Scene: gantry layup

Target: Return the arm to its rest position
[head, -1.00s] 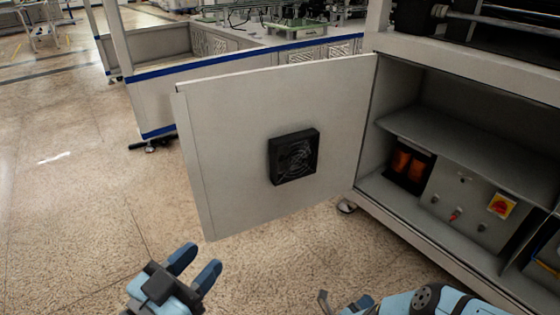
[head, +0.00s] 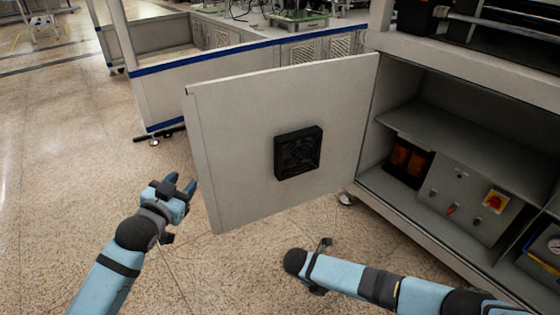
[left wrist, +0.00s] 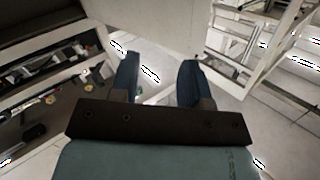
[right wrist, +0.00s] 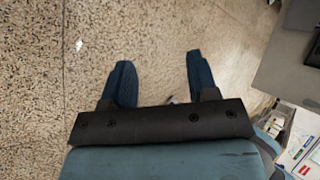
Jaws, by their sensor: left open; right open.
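My left gripper (head: 181,184) is open and empty, over the floor just left of the open cabinet door (head: 240,130) in the head view. Its two blue fingers (left wrist: 157,65) stand apart in the left wrist view, with pale panels and shelving beyond them. My right arm (head: 350,277) reaches in from the lower right of the head view, below the door. Its gripper's fingers cannot be made out clearly there. In the right wrist view my right gripper (right wrist: 158,62) is open and empty above the speckled floor.
The door carries a black fan (head: 298,153). The open cabinet at right has a shelf (head: 460,140) and a grey control box with a red-and-yellow switch (head: 495,201). A blue-edged bench (head: 240,70) stands behind the door. The floor (head: 60,160) at left is clear.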

